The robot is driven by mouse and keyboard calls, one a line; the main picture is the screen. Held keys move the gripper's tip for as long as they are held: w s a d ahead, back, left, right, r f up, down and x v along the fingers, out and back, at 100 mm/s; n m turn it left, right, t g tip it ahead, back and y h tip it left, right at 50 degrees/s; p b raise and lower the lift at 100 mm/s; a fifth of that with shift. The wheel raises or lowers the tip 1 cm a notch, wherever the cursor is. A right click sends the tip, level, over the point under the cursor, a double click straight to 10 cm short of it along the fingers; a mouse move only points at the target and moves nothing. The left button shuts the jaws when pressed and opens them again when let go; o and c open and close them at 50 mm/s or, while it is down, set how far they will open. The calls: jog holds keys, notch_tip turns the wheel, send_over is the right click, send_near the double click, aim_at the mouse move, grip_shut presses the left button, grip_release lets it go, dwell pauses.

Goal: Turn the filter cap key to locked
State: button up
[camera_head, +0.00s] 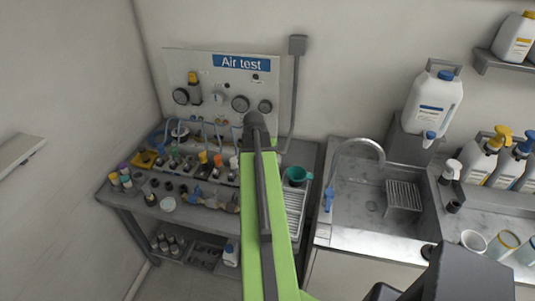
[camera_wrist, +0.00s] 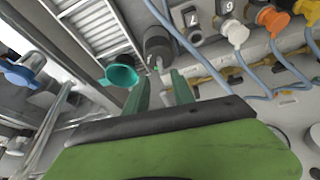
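In the wrist view a dark grey cylindrical cap (camera_wrist: 158,42) sits beyond my fingertips, with a small pale tab on its near side. It may be the filter cap with its key, but I cannot tell for sure, nor read its locked or unlocked position. My gripper (camera_wrist: 161,78) has its two green fingers apart, with a gap between them and nothing visibly held. The tips point towards the cap, and I cannot tell whether they touch it. In the head view my green arm hides the gripper and that part of the bench.
A teal funnel-like cup (camera_wrist: 120,75) is close left of my fingers; the head view shows it (camera_head: 298,174) right of my arm. White (camera_wrist: 236,34) and orange (camera_wrist: 273,18) caps and blue hoses lie to the right. The sink (camera_head: 372,205) is right of the bench.

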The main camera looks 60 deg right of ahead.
jog(key=p+v, duration=0.8)
jog(key=v, duration=0.2)
jog(key=shift+r, duration=0.35)
